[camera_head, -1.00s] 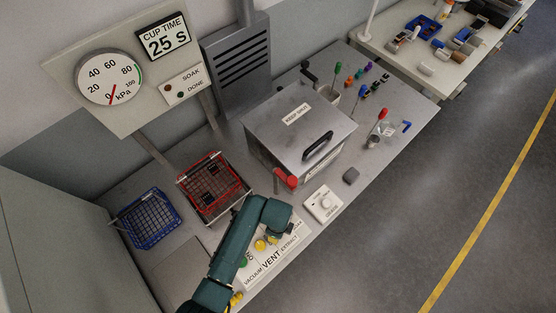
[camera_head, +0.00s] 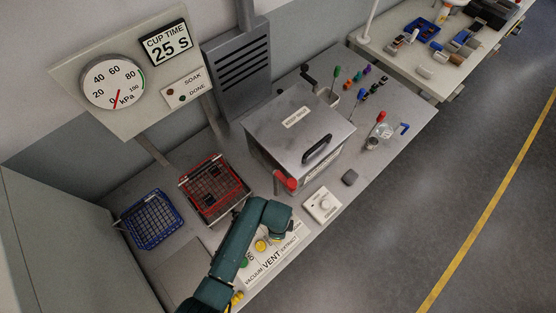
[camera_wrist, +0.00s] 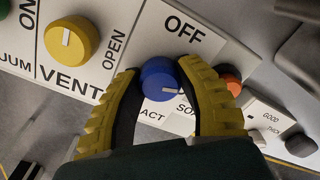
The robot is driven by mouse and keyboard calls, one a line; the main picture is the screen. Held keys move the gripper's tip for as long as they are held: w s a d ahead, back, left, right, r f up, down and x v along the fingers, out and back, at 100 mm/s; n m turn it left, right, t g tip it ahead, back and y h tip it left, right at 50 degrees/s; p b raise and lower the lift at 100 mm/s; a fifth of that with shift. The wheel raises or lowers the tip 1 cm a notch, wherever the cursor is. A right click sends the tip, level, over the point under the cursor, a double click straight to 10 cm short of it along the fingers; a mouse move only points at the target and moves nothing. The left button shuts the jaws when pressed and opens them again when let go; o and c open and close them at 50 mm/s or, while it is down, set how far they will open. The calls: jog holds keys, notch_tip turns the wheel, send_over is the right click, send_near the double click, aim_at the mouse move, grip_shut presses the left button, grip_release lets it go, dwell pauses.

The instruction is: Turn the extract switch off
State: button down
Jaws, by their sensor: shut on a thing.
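The extract switch is a round blue knob (camera_wrist: 160,80) on the white switch panel (camera_wrist: 165,25), with "OFF" printed above it and part of its name, "ACT", below. Its white pointer line points right in the wrist view. My gripper (camera_wrist: 158,70) has its two yellow-ridged fingers on either side of the knob, shut on it. In the head view the same panel (camera_head: 270,262) lies at the front of the bench, with my gripper (camera_head: 277,238) over its right part. The blue knob is hidden there.
A yellow vent knob (camera_wrist: 72,38) stands left of my gripper, and an orange-red knob (camera_wrist: 232,80) close to its right finger. Behind are a lidded metal box (camera_head: 300,120) with a red-handled lever (camera_head: 287,182), a red basket (camera_head: 213,187) and a blue basket (camera_head: 150,218).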

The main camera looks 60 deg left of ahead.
jog(key=n+p, duration=0.1)
jog(key=n, duration=0.2)
jog(key=shift+r+n, duration=0.1)
jog(key=shift+n, duration=0.3)
jog(key=n+p, duration=0.1)
jog(key=n, duration=0.2)
jog(key=shift+n, duration=0.3)
jog(key=n+p, duration=0.1)
jog(key=n, duration=0.2)
jog(key=shift+n, duration=0.3)
jog(key=shift+n+p, duration=0.4)
jog(key=shift+n, duration=1.3)
jog(key=c, duration=0.6)
grip_release()
